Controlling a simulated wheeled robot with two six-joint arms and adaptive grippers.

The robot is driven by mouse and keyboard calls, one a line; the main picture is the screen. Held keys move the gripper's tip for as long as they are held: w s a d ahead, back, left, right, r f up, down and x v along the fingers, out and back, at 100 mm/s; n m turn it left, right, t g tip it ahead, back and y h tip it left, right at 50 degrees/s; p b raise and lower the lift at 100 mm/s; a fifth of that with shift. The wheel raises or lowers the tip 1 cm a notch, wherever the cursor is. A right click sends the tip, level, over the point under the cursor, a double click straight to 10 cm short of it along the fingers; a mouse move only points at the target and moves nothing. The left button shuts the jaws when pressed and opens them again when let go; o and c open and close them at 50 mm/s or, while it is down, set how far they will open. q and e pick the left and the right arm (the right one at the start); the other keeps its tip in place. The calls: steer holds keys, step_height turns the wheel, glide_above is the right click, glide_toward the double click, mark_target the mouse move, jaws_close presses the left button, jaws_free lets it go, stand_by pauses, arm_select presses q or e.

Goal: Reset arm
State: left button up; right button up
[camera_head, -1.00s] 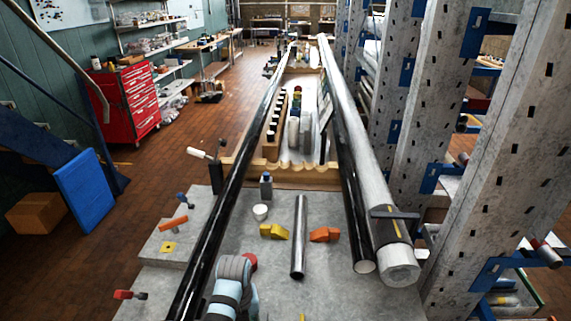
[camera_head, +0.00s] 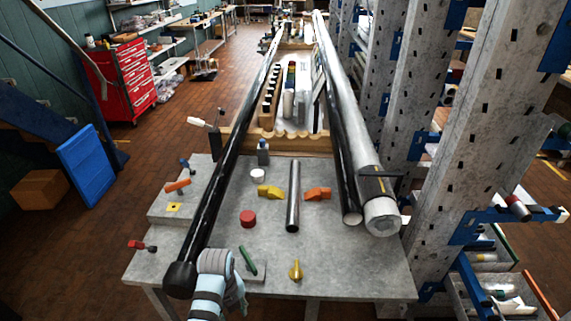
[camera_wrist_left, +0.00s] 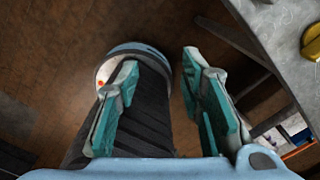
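My left gripper (camera_wrist_left: 160,68) shows in the left wrist view with two teal fingers spread apart. The gap between them is empty, with brown floor below. A dark ribbed cylinder with a pale blue rim lies behind the finger on the left; I cannot tell what it is. In the head view my left arm (camera_head: 209,292) comes in at the bottom, by the near edge of the grey table (camera_head: 330,265). Its gripper's fingers cannot be made out there. My right arm and gripper are not in view.
A long black pole (camera_head: 215,190) runs beside my left arm. A short dark tube (camera_head: 293,197), a red cap (camera_head: 248,218), a green rod (camera_head: 248,261) and a brass piece (camera_head: 296,270) lie on the table. A rack upright (camera_head: 489,137) stands at right.

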arm_select(q)
steer(key=s+a+f+n+t, duration=0.1)
steer(key=s+a+n+t, duration=0.1)
steer(key=s+a+n, duration=0.9)
steer(key=s+r+n+t+y, duration=0.1)
steer(key=s+r+n, duration=0.5)
steer(key=s+n, duration=0.75)
step_height(320, 180, down, 22)
steer(key=w+a+n+g+b, duration=0.1)
steer(key=w+n+b, duration=0.1)
steer(key=n+b, duration=0.1)
steer(key=s+f+g+b, duration=0.1)
steer(key=s+f+b, duration=0.1)
steer(key=s+f, duration=1.2)
steer(key=shift+s+a+f+n+b, duration=0.35)
steer(key=shift+s+a+f+b, duration=0.1)
steer(key=shift+f, duration=0.45)
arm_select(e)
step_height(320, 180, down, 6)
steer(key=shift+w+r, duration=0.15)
